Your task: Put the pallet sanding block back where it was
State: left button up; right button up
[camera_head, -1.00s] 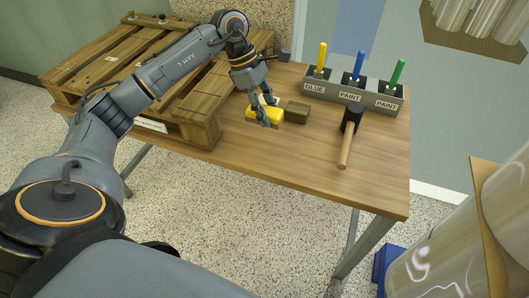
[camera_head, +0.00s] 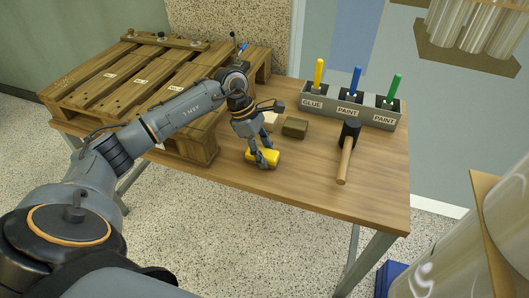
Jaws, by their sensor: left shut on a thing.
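A yellow block (camera_head: 262,159), which I take to be the sanding block, is at the fingertips of my left gripper (camera_head: 264,155), near the front edge of the wooden table (camera_head: 310,185). My left gripper points down and is shut on it. I cannot tell whether the block touches the table. The wooden pallet (camera_head: 190,146) lies at the left of the table, to the left of the gripper. My right gripper is not in view.
A brown block (camera_head: 295,128) and a pale object (camera_head: 270,121), partly hidden by my gripper, lie behind the yellow block. A mallet (camera_head: 346,155) lies to the right. A grey holder (camera_head: 347,112) labelled GLUE and PAINT stands at the back right. The front right tabletop is clear.

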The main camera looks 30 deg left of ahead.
pick_arm(q)
jog(key=shift+f, duration=0.1)
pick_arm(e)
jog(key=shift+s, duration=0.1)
pick_arm(q)
jog(key=o, duration=1.2)
jog(key=shift+o, duration=0.2)
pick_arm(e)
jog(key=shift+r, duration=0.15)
pick_arm(q)
jog(key=p+v, duration=0.1)
jog(key=v, duration=1)
jog(key=shift+w+d, duration=0.1)
jog(key=shift+a+r, duration=0.3)
jog(key=shift+r, duration=0.3)
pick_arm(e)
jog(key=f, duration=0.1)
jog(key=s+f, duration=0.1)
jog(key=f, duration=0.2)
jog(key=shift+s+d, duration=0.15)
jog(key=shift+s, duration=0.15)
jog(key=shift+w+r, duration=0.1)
